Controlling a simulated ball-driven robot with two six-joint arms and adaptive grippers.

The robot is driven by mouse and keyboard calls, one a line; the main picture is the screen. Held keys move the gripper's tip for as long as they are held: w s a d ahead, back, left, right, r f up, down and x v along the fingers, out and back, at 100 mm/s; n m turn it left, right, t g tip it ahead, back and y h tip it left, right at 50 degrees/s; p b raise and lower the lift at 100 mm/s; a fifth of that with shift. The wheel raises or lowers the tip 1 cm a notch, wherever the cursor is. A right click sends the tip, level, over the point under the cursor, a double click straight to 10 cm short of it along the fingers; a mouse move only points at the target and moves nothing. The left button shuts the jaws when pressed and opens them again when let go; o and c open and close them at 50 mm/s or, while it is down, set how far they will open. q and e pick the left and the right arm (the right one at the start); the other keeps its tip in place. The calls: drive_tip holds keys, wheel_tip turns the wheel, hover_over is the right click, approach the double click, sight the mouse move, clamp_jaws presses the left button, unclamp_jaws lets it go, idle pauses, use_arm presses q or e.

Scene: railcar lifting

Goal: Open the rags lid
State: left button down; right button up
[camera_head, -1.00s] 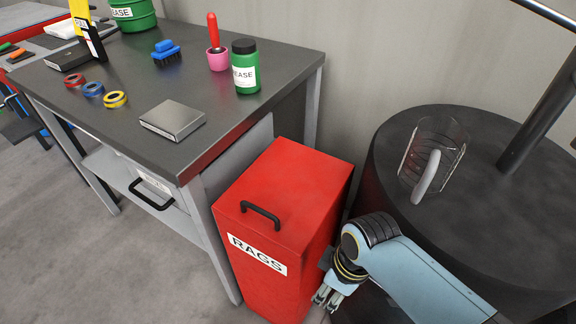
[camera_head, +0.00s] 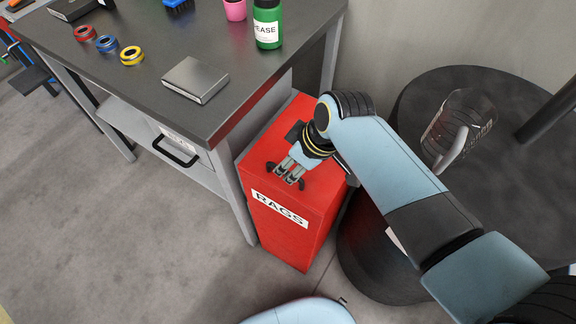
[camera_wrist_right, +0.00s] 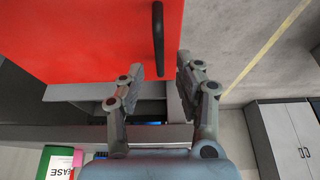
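The red rags bin (camera_head: 282,234) stands beside the workbench, with a white RAGS label on its front. Its red lid (camera_head: 327,172) is flat and shut. The black lid handle (camera_head: 271,168) is partly hidden behind my right gripper (camera_head: 288,176), which is over the lid with its fingers pointing towards the bin's front. In the right wrist view the handle (camera_wrist_right: 158,38) lies ahead of the gap between the two fingers (camera_wrist_right: 160,75). The fingers are apart and nothing is gripped; whether they touch the handle cannot be told. My left gripper is not in view.
The grey workbench (camera_head: 130,80) adjoins the bin on the left, with a metal box (camera_head: 195,79), tape rolls (camera_head: 132,56) and a green bottle (camera_head: 267,24) on top. A dark drum (camera_head: 410,108) with a clear mug (camera_head: 461,125) stands at right. Floor in front is clear.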

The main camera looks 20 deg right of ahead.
drive_tip(key=shift+x, duration=1.35)
clamp_jaws()
